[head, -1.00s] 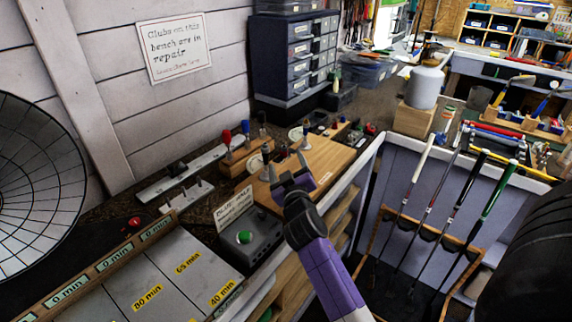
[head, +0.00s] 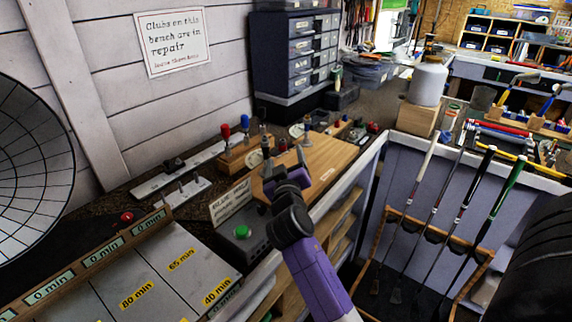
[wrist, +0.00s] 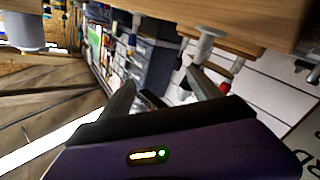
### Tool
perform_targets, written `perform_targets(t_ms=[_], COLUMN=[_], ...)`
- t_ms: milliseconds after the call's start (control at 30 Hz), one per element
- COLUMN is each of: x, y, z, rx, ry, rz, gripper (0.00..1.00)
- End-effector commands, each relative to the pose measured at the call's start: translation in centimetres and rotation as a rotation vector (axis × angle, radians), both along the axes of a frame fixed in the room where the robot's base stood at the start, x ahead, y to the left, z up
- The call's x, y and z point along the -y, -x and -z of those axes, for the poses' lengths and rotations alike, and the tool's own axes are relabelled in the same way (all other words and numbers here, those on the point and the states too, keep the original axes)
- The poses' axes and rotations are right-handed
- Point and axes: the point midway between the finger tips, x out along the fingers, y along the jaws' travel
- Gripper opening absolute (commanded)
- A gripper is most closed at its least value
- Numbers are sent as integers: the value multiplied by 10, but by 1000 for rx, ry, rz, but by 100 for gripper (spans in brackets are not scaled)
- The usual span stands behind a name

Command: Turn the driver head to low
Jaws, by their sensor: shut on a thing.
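My gripper (head: 287,168) is over the near edge of a wooden board (head: 325,160) on the bench. In the wrist view my gripper (wrist: 160,80) shows two grey fingers standing apart. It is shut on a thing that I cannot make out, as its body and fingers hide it. A white, mushroom-shaped post (wrist: 205,38) shows close beside the right finger in the wrist view; I cannot tell whether they touch. I cannot pick out the driver head or a low mark for certain.
A grey box with a green button (head: 242,231) and a lettered card (head: 231,201) stand left of my gripper. Behind are a wooden block with red and blue handles (head: 238,150) and drawers (head: 293,52). Golf clubs (head: 483,190) stand in a rack at right.

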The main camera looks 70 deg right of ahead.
Motion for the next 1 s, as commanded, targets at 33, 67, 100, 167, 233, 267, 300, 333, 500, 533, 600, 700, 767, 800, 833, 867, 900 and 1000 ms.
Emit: perform_targets(t_ms=[33,67,100,167,233,267,300,333,500,533,600,700,767,800,833,867,900,1000], x=[-5,-5,-5,-6,-6,-6,-5,-5,-3,-3,-3,-2,-2,-2,-2,-2,-2,-2], y=[-6,-6,-6,-6,-6,-6,-6,-6,-4,-3,-3,-2,-2,-2,-2,-2,-2,-2], z=[1,0,0,0,0,0,0,0,0,0,0,-4,-11,-16,-21,-26,-34,-59], rx=[1,1,1,2,2,2,2,2,2,2,2,2,5,5,5,6,8,12], ry=[-2,-3,-2,-3,-3,-3,-3,-2,-1,-1,-1,0,1,2,1,1,2,5], rz=[-15,-16,-17,-17,-17,-17,-17,-17,-11,-10,-9,-7,-6,-7,-6,-6,-7,-7], gripper=[0,0,0,0,0,78,86,92,92,92,92,92,92,92,92,92,92,92])
